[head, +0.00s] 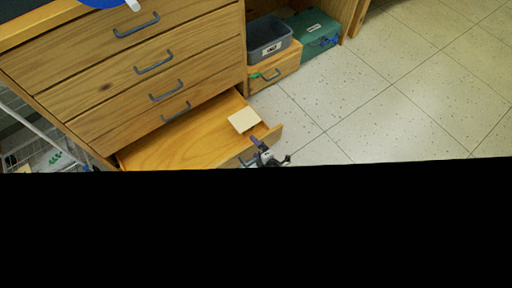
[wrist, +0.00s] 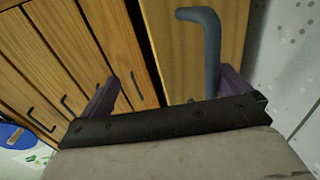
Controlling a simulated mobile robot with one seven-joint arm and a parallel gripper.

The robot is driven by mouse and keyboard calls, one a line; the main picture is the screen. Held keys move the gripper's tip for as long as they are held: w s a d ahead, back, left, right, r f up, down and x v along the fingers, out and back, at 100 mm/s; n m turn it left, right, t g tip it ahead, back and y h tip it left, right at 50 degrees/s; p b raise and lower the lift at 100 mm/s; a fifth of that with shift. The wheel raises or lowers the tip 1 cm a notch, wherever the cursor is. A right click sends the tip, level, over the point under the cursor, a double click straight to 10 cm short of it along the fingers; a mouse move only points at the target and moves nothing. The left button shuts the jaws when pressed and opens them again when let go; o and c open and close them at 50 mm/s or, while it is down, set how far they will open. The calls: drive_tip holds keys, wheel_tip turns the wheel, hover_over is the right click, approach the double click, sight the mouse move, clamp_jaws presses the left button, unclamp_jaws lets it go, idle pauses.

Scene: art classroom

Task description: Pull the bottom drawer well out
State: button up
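The bottom drawer (head: 165,148) of the wooden cabinet is pulled far out in the head view, with a pale flat square (head: 243,120) lying inside it. My gripper (head: 262,148) is at the drawer's front edge, partly cut off by the black area. In the wrist view my gripper (wrist: 168,78) has its two purple fingers wide apart. The grey bar handle (wrist: 211,50) on the drawer front (wrist: 180,60) lies between them, closer to the right finger. The fingers are not closed on it; whether one touches it I cannot tell.
Above it are several shut drawers with grey handles (head: 154,65). To the right, a grey bin (head: 269,48), a small wooden drawer (head: 275,75) and a green box (head: 318,30) stand in an open bay. Tiled floor (head: 390,100) to the right is clear. A wire rack (head: 30,150) is at left.

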wheel_tip(320, 180, up, 12)
drive_tip(key=w+p, duration=0.1)
drive_tip(key=p, duration=0.7)
drive_tip(key=shift+w+a+f+y+p, duration=0.15)
drive_tip(key=shift+w+f+y+p, duration=0.1)
drive_tip(key=shift+y+p, duration=0.1)
wheel_tip(320, 180, up, 4)
drive_tip(key=shift+s+f+p, duration=0.15)
drive_tip(key=shift+f+p, duration=0.05)
drive_tip(key=shift+p, duration=0.8)
drive_tip(key=c, duration=1.1)
drive_tip(key=shift+s+a+r+p, duration=0.1)
drive_tip(key=shift+s+p, duration=0.05)
drive_tip(key=shift+p, duration=0.4)
